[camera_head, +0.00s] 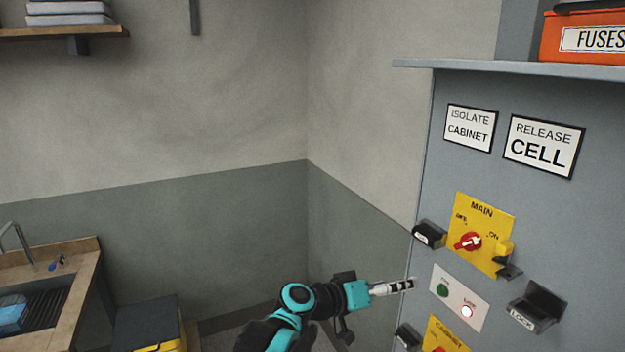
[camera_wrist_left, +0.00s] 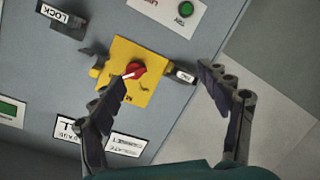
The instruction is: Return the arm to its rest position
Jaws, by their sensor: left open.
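My left arm comes in at the bottom of the head view, with its gripper (camera_head: 393,287) stretched toward the grey cabinet (camera_head: 470,90). In the left wrist view the gripper (camera_wrist_left: 161,86) is open and empty, its two dark fingers apart. The yellow MAIN switch plate (camera_head: 480,225) with its red knob (camera_head: 468,241) is on the cabinet front. The knob shows between the fingers in the wrist view (camera_wrist_left: 135,69). I cannot tell from these views whether a finger touches the cabinet. My right gripper is in neither view.
Small black holders, one marked LOCK (camera_head: 537,308), stick out from the cabinet. A shelf juts out above with an orange FUSES box (camera_head: 585,38). A sink bench (camera_head: 85,262) stands left.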

